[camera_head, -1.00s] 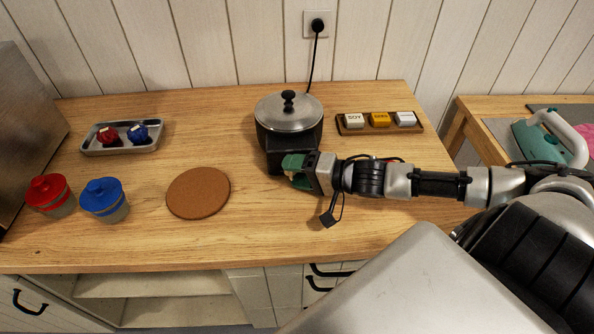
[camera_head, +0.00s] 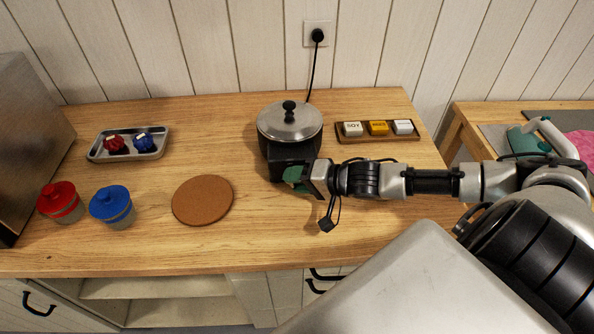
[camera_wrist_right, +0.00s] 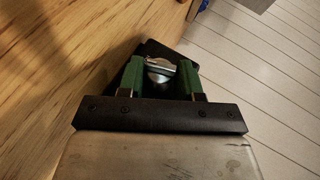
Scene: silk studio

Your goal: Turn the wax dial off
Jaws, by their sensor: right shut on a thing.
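The wax melter (camera_head: 290,150) is a dark pot with a metal lid and black knob, standing on the wooden table near the wall. My right gripper (camera_head: 297,178) is at the front of its base, low and coming in from the right. In the right wrist view its green fingers (camera_wrist_right: 160,78) are shut on a round silvery dial (camera_wrist_right: 159,70) on the dark base front. In the head view the gripper hides the dial. The dial's setting cannot be read. My left gripper is not in view.
A cork mat (camera_head: 203,200) lies left of the melter. Red (camera_head: 60,201) and blue (camera_head: 112,205) lidded jars and a metal tray (camera_head: 97,155) stand farther left. A wooden tray (camera_head: 345,138) of labelled blocks is at right. A power cord runs to the socket (camera_head: 317,34).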

